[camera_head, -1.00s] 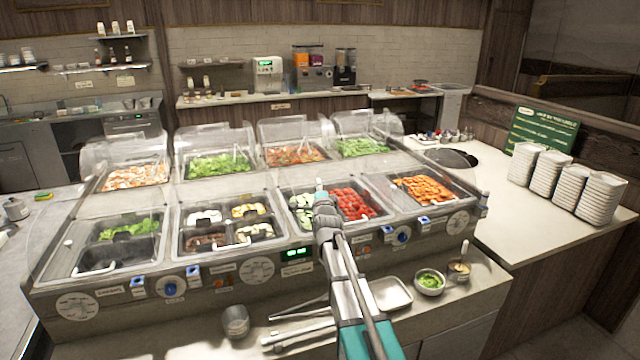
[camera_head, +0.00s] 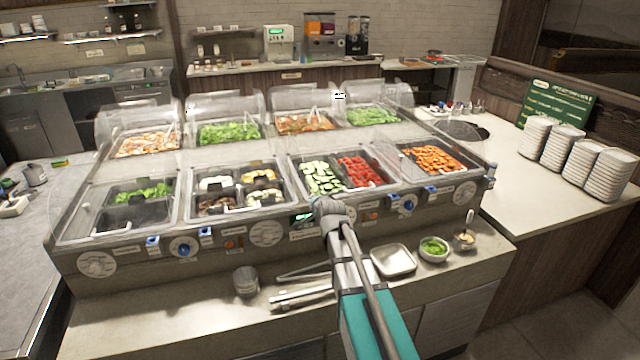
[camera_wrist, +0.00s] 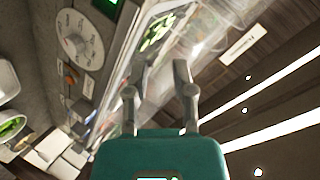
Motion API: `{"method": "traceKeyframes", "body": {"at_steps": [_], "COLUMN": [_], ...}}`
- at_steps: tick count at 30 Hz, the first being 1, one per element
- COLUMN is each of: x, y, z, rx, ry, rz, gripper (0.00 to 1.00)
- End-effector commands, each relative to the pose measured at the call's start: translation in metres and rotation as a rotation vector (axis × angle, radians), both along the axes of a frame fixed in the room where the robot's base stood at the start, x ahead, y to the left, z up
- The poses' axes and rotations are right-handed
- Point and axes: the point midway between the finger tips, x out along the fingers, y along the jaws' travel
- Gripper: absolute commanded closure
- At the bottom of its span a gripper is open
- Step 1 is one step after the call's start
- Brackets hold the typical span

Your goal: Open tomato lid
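The red tomatoes (camera_head: 360,172) lie in the right half of a front-row well, beside the sliced cucumber (camera_head: 322,178). Clear covering shows around this well, but I cannot tell the tomato lid's exact position. My gripper (camera_head: 328,205) is at the front edge of this well, just below the cucumber half in the head view. In the wrist view my gripper (camera_wrist: 158,80) has its two fingers apart, with nothing seen held between them. Beyond the fingers, cucumber pieces (camera_wrist: 158,32) and a clear panel (camera_wrist: 195,45) show.
The counter front carries blue knobs (camera_head: 407,204) and round dials. A metal tray (camera_head: 394,260), a bowl of greens (camera_head: 433,249) and a metal cup (camera_head: 246,281) stand on the front ledge. Plate stacks (camera_head: 601,177) stand on the right counter. Clear back-row covers (camera_head: 236,106) stand raised.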

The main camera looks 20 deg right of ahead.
Motion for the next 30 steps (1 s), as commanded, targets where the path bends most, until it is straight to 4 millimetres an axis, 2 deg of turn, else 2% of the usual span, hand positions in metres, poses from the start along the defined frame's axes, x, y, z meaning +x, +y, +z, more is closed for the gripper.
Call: {"method": "traceKeyframes", "body": {"at_steps": [1,6,12,21,25,30], "x": [-0.018,-0.068,-0.137,-0.245,-0.276,-0.296], "y": [0.008,0.027,0.045,0.06,0.062,0.064], "z": [-0.011,-0.046,-0.079,-0.105,-0.108,-0.108], "rx": [-0.044,-0.194,-0.346,-0.501,-0.53,-0.546], "ry": [0.065,0.295,0.554,0.896,0.988,1.047], "rz": [0.036,0.179,0.38,0.714,0.82,0.894], "gripper": [0.67,0.67,0.67,0.67,0.67,0.67]}}
